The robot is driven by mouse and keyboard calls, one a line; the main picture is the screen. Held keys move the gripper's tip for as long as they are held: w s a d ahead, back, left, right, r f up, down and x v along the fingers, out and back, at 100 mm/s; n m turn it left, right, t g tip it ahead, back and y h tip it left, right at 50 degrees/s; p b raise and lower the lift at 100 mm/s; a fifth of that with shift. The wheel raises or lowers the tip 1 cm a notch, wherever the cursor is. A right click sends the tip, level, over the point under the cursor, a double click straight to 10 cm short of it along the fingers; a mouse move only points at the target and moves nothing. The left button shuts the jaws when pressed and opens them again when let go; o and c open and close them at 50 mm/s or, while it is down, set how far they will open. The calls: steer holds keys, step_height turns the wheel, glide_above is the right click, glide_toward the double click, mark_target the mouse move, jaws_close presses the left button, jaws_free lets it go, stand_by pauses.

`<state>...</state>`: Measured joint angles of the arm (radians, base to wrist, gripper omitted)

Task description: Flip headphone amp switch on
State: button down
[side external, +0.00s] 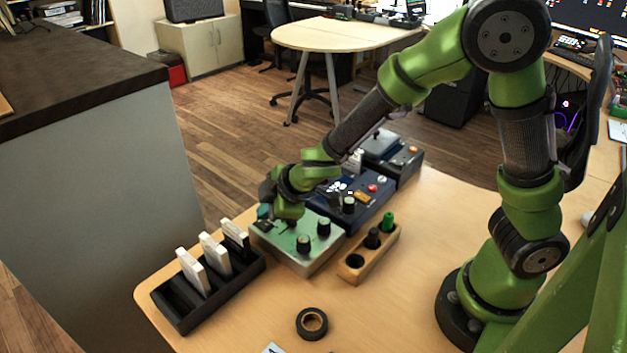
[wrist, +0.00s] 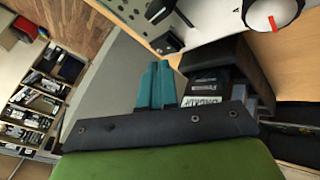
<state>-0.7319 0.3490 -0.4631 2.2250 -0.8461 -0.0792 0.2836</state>
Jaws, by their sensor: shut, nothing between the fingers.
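A silver-grey box with black knobs (side external: 324,256) sits on the table under my gripper; I take it to be the headphone amp, but no label is readable. My gripper (side external: 264,213) is over the box's far left part, with teal fingers. In the wrist view the fingers (wrist: 157,84) are shut together and empty, just off the edge of a pale panel (wrist: 207,22). The panel carries a small dark switch-like part (wrist: 160,11) and a round knob with a red mark (wrist: 272,12). The switch's position cannot be told. In the side view the wrist partly hides the box.
A black rack (side external: 180,311) with several upright white cards stands left of the box. A dark blue box with knobs (side external: 362,217) stands behind it. A wooden peg block (side external: 378,258) is at its right. A black tape roll (side external: 312,323) lies in front.

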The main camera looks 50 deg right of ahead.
mark_target(269, 225)
steer(key=shift+f, duration=0.15)
stand_by(0.4)
steer(key=shift+f, duration=0.3)
steer(key=shift+f, duration=0.3)
stand_by(0.5)
steer(key=shift+r, duration=0.15)
steer(key=shift+r, duration=0.6)
steer(key=shift+r, duration=0.1)
steer(key=shift+w+d+r, duration=0.1)
steer(key=shift+d+r, duration=0.05)
steer(key=shift+r, duration=1.7)
step_height(269, 225, up, 2)
steer(key=shift+r, duration=0.1)
